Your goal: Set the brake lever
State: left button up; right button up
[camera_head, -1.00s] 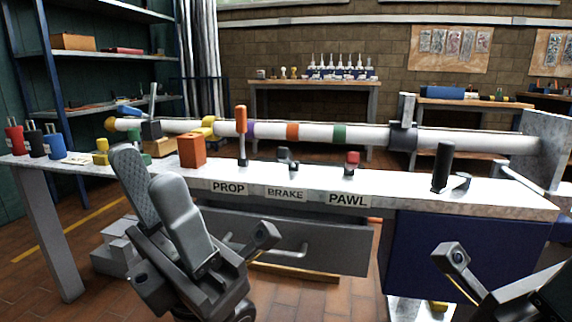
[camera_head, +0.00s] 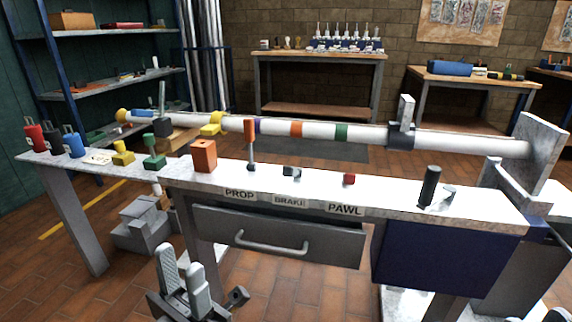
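The brake lever (camera_head: 292,173) is a short dark grey piece on the bench top, behind the BRAKE label (camera_head: 290,202). It lies low; its exact angle is too small to tell. To its left, the prop lever (camera_head: 251,140) stands upright with an orange handle, behind the PROP label (camera_head: 239,194). To its right is the low red-topped pawl lever (camera_head: 349,179), behind the PAWL label (camera_head: 345,209). My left gripper (camera_head: 181,256) is open and empty, low in front of the bench, left of and well apart from the brake lever. My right gripper is out of view.
The bench (camera_head: 475,206) has a drawer with a handle (camera_head: 270,246) and a blue cabinet (camera_head: 435,260) below. An orange block (camera_head: 204,156) and a black upright handle (camera_head: 429,186) stand on top. A long white mast (camera_head: 370,133) lies behind the levers.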

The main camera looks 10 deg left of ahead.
aim_at(288, 170)
jog(key=k, duration=1.25)
jog(key=z, duration=0.65)
jog(key=i, duration=1)
